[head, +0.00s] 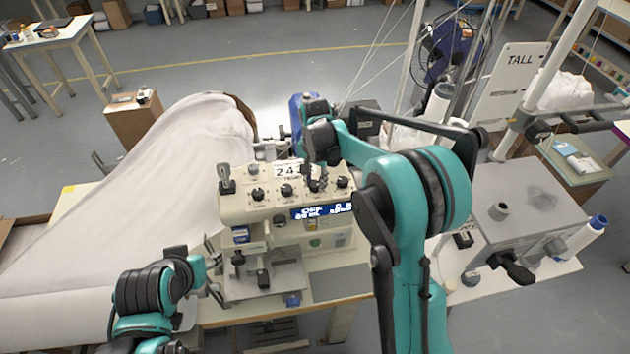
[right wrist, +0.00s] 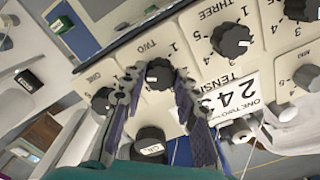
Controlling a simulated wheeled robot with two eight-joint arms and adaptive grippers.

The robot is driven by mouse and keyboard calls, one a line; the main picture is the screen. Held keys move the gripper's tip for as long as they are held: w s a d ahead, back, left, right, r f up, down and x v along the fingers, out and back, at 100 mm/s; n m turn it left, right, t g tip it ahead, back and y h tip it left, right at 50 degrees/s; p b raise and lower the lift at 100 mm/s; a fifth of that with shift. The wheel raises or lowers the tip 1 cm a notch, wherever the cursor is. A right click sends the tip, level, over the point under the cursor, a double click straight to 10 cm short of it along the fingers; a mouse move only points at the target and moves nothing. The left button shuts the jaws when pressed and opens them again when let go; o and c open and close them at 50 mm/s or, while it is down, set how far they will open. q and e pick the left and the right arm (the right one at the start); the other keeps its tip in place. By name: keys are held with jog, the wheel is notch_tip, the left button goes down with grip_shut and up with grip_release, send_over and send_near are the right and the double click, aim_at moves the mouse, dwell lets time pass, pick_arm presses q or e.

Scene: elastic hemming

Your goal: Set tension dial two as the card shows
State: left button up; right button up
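Tension dial two (right wrist: 159,74) is a dark round knob with a white mark, below the label TWO in the right wrist view. My right gripper (right wrist: 158,80) has its two fingers apart, one on each side of this knob. I cannot tell whether the fingertips touch it. The white card (right wrist: 237,97) reads 243 with ONE TWO printed along its edge. The card also shows on the machine in the head view (head: 287,171), partly hidden by my right gripper (head: 318,182).
Dial one (right wrist: 103,100) and dial three (right wrist: 231,40) stand close on either side of dial two. White fabric (head: 170,170) lies left of the sewing machine (head: 240,212). A TALL sign (head: 512,75) stands at the right.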

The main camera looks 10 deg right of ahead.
jog(key=shift+c, duration=1.3)
jog(key=n+b, duration=0.1)
jog(key=n, duration=0.4)
jog(key=shift+b, duration=0.35)
jog(key=n+b, duration=0.1)
jog(key=n, duration=0.5)
jog(key=shift+n, duration=0.3)
jog(key=o, duration=1.2)
jog(key=shift+c, duration=0.2)
